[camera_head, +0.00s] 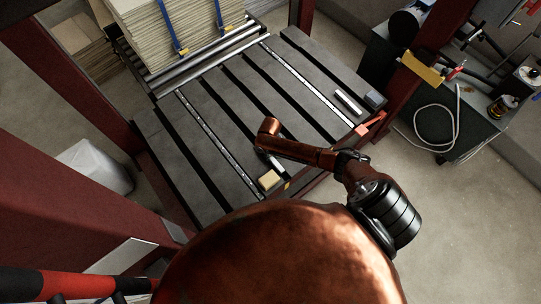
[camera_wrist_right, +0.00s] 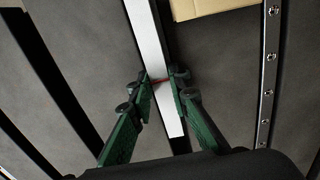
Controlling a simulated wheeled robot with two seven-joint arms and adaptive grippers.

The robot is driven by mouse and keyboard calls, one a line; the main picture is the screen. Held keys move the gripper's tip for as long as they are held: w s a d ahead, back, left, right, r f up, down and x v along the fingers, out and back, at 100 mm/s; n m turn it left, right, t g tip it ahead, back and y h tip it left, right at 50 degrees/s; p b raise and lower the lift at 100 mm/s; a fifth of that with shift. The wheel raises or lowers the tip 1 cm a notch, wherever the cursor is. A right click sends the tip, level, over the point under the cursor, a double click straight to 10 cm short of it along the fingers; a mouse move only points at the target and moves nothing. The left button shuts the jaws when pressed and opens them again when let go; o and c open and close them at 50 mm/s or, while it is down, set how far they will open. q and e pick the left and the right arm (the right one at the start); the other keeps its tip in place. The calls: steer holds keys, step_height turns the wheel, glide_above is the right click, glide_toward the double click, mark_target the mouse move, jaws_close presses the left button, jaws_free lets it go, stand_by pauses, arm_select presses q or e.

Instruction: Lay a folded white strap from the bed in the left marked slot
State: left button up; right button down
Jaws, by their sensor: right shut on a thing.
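In the wrist view a long flat white strap (camera_wrist_right: 152,45) runs down between the green fingers of my right gripper (camera_wrist_right: 163,80). The fingers are shut on it, one on each side, near its lower end. The strap lies in line with a dark groove of the grey bed (camera_head: 225,90); I cannot tell whether it touches the bed. In the head view my copper right arm reaches over the bed's front and mostly hides this gripper. Another pale bar (camera_head: 348,101) lies at the bed's right. I cannot make out slot markings. My left gripper is out of view.
A tan block (camera_head: 268,180) lies close to my right gripper and also shows in the wrist view (camera_wrist_right: 205,8). A grey block (camera_head: 375,98) and a red bracket (camera_head: 370,124) are at the bed's right edge. Stacked sheets (camera_head: 170,30) stand behind. Dark red posts flank the bed.

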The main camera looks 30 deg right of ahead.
steer(key=c, duration=1.7)
jaws_free()
steer(key=shift+c, duration=0.2)
steer(key=shift+r+p, duration=3.95)
steer(key=shift+r, duration=0.1)
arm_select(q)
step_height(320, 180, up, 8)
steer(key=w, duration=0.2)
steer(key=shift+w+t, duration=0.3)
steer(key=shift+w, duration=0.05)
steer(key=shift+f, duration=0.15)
